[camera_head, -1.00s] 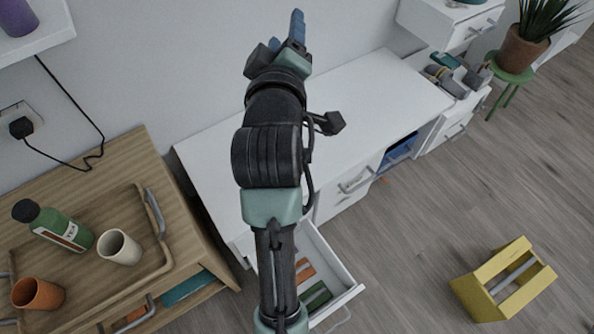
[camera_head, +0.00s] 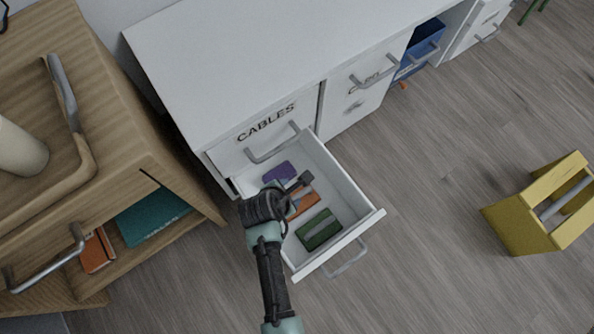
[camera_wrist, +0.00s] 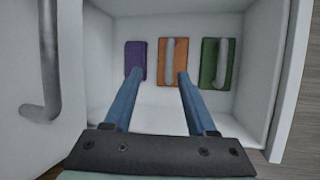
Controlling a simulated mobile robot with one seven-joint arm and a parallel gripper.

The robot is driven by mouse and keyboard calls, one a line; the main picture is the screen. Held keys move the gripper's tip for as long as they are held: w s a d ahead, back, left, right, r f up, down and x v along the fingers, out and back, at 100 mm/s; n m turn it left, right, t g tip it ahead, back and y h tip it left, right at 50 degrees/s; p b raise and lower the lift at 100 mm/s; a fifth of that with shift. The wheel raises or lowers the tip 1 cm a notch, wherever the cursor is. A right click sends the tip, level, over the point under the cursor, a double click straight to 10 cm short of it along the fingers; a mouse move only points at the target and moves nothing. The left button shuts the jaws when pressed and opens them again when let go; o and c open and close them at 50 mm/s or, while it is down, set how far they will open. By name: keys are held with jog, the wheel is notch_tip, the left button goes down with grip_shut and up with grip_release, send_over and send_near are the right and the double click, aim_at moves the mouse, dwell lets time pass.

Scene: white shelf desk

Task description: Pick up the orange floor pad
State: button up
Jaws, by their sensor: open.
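The orange floor pad (camera_head: 310,203) lies in the open white drawer (camera_head: 344,239), between a purple pad (camera_head: 280,172) and a green pad (camera_head: 319,230). In the wrist view the orange pad (camera_wrist: 166,68) has a grey handle along its length. My gripper (camera_wrist: 160,75) is open and empty, pointing into the drawer. Its left fingertip shows near the purple pad (camera_wrist: 133,58), and its right fingertip overlaps the orange pad's lower right edge. I cannot tell how high it is above the pads. In the head view my wrist hides part of the orange pad.
A closed drawer labelled CABLES (camera_head: 265,135) with a bar handle sits above the open drawer. A wooden cabinet (camera_head: 165,170) stands close on the left. A yellow crate (camera_head: 520,222) is on the floor at right, with clear floor between.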

aim_at(298, 196)
jog(key=shift+n, duration=0.3)
jog(key=f+b, duration=0.2)
jog(key=f, duration=0.1)
jog(key=d+f+b, duration=0.1)
jog(key=f, duration=0.2)
jog(key=f+b, duration=0.2)
jog(key=shift+w+d+f+b, duration=0.3)
jog(key=shift+w+f, duration=0.1)
jog(key=shift+w+d+f+b, duration=0.15)
jog(key=shift+w+f+b, duration=0.15)
jog(key=shift+f+b, duration=0.15)
jog(key=b+x, duration=0.4)
jog(key=b, duration=0.1)
jog(key=shift+a+f, duration=0.25)
jog(key=shift+f, duration=0.05)
jog(key=shift+w+d+f+b, duration=0.15)
jog(key=shift+w+f+b, duration=0.05)
jog(key=shift+f+b, duration=0.15)
jog(key=shift+r, duration=0.1)
grip_shut()
